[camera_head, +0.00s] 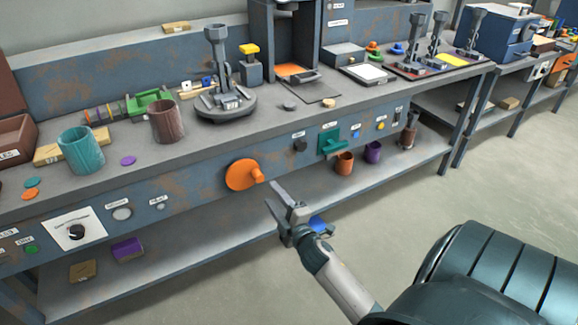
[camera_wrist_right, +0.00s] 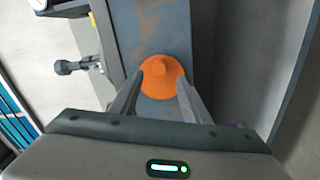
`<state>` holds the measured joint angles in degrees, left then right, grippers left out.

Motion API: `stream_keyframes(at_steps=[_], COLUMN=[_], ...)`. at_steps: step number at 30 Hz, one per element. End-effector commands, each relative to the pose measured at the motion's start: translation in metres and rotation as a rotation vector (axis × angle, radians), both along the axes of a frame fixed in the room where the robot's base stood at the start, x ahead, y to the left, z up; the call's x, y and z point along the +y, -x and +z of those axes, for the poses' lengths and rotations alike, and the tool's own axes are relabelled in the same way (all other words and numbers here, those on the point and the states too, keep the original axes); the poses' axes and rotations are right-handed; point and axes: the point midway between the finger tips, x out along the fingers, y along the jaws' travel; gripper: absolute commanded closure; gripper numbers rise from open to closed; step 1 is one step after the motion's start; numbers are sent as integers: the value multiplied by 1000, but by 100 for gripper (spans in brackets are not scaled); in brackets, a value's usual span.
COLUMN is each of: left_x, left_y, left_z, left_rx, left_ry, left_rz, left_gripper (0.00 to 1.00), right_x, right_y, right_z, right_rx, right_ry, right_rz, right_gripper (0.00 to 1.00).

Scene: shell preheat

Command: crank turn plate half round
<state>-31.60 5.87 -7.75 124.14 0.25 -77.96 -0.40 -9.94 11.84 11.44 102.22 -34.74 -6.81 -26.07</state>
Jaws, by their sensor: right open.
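The orange crank (camera_head: 240,175) is a round disc with a peg handle, mounted on the front panel of the bench. The turn plate (camera_head: 225,106) is a dark round plate on the bench top above it, with a tall grey metal piece (camera_head: 217,55) standing on it. My right gripper (camera_head: 279,203) is open and empty, in front of the panel, a little below and right of the crank. In the right wrist view the crank (camera_wrist_right: 163,76) lies ahead between the open fingers (camera_wrist_right: 158,92), apart from them as far as I can tell. My left gripper is not in view.
A teal cup (camera_head: 80,150) and a brown cup (camera_head: 167,121) stand on the bench left of the plate. A lower shelf (camera_head: 190,240) runs beneath. The floor in front is clear.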

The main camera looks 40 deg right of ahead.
Motion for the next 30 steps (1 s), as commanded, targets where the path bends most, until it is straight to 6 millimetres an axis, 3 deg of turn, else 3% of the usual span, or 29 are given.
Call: stream_keyframes(at_steps=[6, 15, 30], left_x=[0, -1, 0], left_y=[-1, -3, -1], left_z=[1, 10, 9], left_rx=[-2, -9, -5], left_ry=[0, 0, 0], left_rz=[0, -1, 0], left_gripper=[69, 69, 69], right_x=[10, 19, 21], right_y=[43, 81, 87], right_z=[-2, -1, 0], right_rx=[2, 1, 0], right_ry=[-2, -1, 0], right_rz=[-1, -1, -1], right_gripper=[57, 57, 57])
